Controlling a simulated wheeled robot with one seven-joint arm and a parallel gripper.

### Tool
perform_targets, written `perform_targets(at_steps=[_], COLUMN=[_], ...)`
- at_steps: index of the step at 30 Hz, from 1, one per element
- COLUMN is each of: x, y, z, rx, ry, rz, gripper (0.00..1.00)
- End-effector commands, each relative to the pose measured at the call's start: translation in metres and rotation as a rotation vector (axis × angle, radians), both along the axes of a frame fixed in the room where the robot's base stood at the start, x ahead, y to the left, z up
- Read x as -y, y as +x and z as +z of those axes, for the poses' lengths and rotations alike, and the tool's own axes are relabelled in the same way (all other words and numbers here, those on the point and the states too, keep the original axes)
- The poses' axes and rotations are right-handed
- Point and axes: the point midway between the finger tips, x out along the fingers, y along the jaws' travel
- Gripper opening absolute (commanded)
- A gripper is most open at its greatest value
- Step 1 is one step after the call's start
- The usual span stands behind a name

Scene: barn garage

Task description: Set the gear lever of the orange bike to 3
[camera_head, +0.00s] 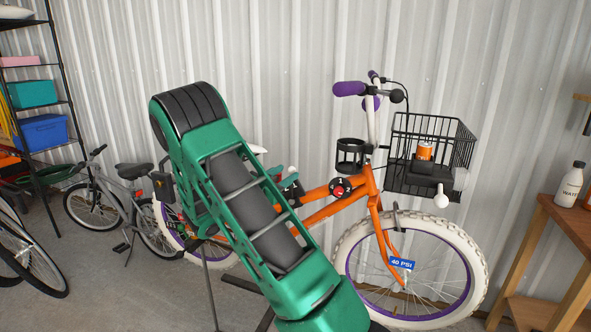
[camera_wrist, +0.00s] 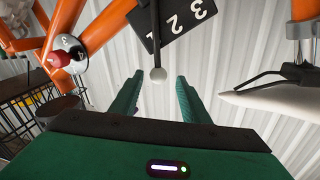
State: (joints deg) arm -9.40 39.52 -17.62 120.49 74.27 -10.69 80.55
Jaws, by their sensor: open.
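The orange bike (camera_head: 322,211) stands by the corrugated wall, partly hidden behind my green arm. In the wrist view, the gear lever (camera_wrist: 158,74) is a dark rod with a white ball knob. A black plate (camera_wrist: 178,26) beside it shows 3 and 2 upside down. The lever crosses the plate's left end, on the side of the 2 away from the 3; the numeral there is not clear. My gripper (camera_wrist: 160,80) is open, with the knob between its green fingertips and gaps visible on both sides. In the head view, the knob (camera_head: 293,171) shows just past my arm.
A round dial with a red knob (camera_wrist: 58,59) sits on the orange frame, left of the fingers. The white saddle (camera_wrist: 275,100) is at right. The bike has a black front basket (camera_head: 432,140). A grey bike (camera_head: 122,195) stands left, a wooden table (camera_head: 560,225) right.

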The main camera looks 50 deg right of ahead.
Motion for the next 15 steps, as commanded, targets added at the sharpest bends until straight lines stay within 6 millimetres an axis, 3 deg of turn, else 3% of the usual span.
perform_targets(at_steps=[9, 15], x=[0.056, 0.075], y=[0.01, 0.014], z=[0.0, 0.0], rx=[0.001, -0.001], ry=[0.002, 0.002], rz=[-0.003, -0.002], gripper=[0.42, 0.42])
